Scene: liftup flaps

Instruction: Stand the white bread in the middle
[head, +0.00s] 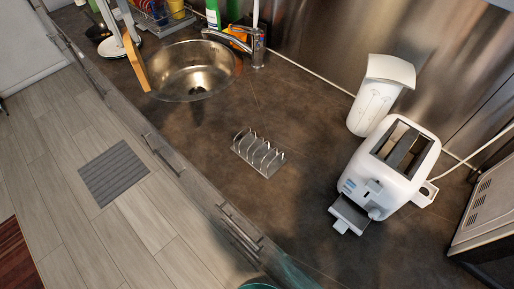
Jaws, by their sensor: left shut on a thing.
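My left gripper (127,37) is at the upper left, shut on a flat tan slice that looks like the bread (137,66). The slice is seen nearly edge-on and hangs tilted in front of the sink's left rim. Whether it is the white bread I cannot tell from its colour. A metal toast rack (259,155) with several upright wire loops stands on the dark counter, right of and below the sink. Its slots look empty. The slice is well apart from the rack. My right gripper is not in view.
A steel sink (194,72) with a tap (252,42) lies behind the rack. A white toaster (391,168) with its front tray out and a white jug (380,95) stand at right. Dishes (119,46) are at upper left. Counter around the rack is clear.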

